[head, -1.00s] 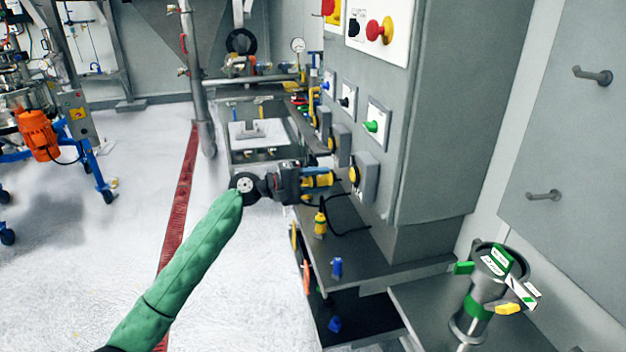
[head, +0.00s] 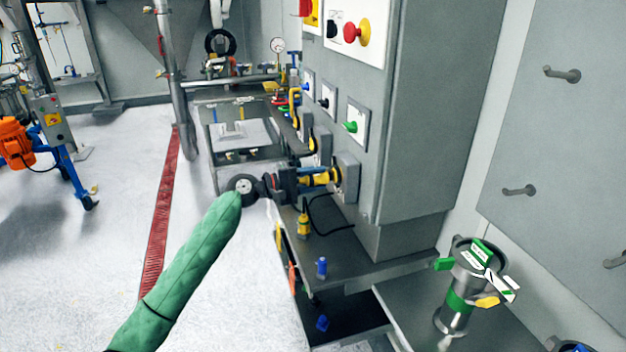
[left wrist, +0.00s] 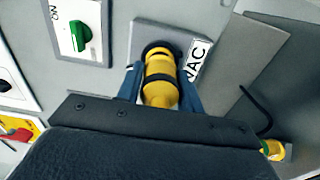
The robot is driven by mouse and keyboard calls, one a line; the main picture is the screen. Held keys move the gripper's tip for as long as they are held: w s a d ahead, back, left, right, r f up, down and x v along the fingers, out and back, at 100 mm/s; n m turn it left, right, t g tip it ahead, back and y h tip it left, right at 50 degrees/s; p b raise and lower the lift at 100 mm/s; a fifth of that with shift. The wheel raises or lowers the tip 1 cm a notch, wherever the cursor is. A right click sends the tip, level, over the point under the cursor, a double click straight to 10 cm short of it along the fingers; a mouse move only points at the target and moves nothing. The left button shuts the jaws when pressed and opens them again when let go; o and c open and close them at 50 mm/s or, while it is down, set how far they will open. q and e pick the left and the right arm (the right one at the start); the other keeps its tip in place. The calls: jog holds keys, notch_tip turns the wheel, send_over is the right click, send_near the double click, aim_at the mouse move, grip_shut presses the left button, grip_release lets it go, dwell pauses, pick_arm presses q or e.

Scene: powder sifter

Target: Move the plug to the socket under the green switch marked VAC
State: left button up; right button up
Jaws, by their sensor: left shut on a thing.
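My left gripper (head: 306,179) is shut on a yellow plug (head: 318,179) in front of the cabinet. In the left wrist view, the yellow plug (left wrist: 160,82) has black bands and sits between the blue fingers. Its far end meets the dark round socket (left wrist: 158,49) on a grey box labelled VAC (left wrist: 196,60). How deep it sits cannot be told. The green switch (head: 352,127) is on a white plate above that socket box (head: 348,177). The green switch (left wrist: 81,35) also shows in the left wrist view. My right gripper is not in view.
Another yellow connector (head: 303,225) stands on the grey shelf (head: 350,248) near a black cable. A blue connector (head: 321,267) stands near the shelf's front edge. A red and yellow emergency button (head: 355,33) is higher on the cabinet. A metal sifter pipe (head: 457,300) stands at right.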

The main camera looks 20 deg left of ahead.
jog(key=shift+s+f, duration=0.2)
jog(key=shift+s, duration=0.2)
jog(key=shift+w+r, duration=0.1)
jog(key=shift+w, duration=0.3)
pick_arm(q)
jog(key=shift+w+d, duration=0.15)
jog(key=shift+d, duration=0.1)
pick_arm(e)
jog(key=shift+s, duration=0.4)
pick_arm(q)
jog(key=shift+w+d, duration=0.2)
jog(key=shift+d, duration=0.1)
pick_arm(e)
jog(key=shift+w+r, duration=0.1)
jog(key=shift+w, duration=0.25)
pick_arm(q)
jog(key=shift+w+d, duration=0.1)
jog(key=shift+d, duration=0.1)
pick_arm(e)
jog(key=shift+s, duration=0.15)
pick_arm(q)
jog(key=o, duration=1.3)
jog(key=shift+o, duration=0.2)
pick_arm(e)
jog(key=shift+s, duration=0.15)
